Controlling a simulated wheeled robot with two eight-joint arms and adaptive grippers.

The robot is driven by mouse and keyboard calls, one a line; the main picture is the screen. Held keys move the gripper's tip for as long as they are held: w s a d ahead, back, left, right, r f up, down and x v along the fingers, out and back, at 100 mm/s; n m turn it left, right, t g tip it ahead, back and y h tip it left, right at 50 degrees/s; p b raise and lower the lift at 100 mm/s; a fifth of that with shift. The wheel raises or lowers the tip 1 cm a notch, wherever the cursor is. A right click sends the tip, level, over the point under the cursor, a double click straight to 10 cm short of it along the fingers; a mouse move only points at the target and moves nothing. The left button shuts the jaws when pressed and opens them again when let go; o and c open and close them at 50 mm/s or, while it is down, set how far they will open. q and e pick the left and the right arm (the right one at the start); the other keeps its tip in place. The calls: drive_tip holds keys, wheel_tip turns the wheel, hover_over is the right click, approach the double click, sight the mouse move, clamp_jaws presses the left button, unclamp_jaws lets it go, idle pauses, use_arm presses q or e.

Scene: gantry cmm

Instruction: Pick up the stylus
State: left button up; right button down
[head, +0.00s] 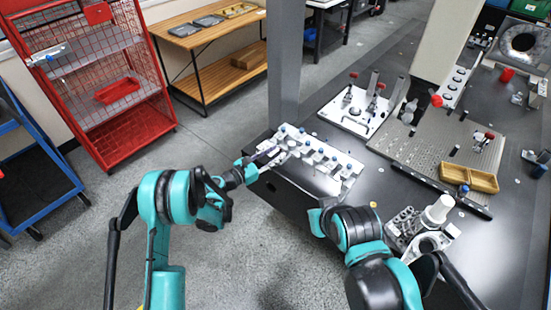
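A metal rack (322,183) stands at the near left corner of the dark table. A row of several small pieces with blue tops (318,157) sits along it. I cannot tell which of these small pieces is the stylus. My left gripper (272,153) is at the left end of the rack, close to the row. Its fingers are small and blend with the pale parts there, so I cannot tell whether they are open or whether they hold anything. My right arm reaches in at the lower middle, beside the rack's near side.
A white fixture plate (355,111) is behind the rack. A perforated plate (425,150) and a yellow tray (468,177) lie right of it. A long black bar (441,190) and a white cylinder (438,209) are nearer. A grey column (284,70) rises behind the rack's left end.

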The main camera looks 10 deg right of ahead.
sight(289, 147)
use_arm(q)
drive_tip(key=shift+n, duration=0.5)
drive_tip(key=b+x, duration=0.1)
drive_tip(key=x, duration=0.2)
drive_tip(key=f+b+x, duration=0.1)
drive_tip(key=x, duration=0.2)
drive_tip(key=shift+w+f+b, duration=0.1)
drive_tip(key=shift+f+b, duration=0.05)
drive_tip(key=shift+b, duration=0.2)
drive_tip(key=shift+w+d, duration=0.2)
drive_tip(key=shift+d, duration=0.15)
drive_tip(key=shift+c, duration=0.4)
drive_tip(key=c, duration=0.7)
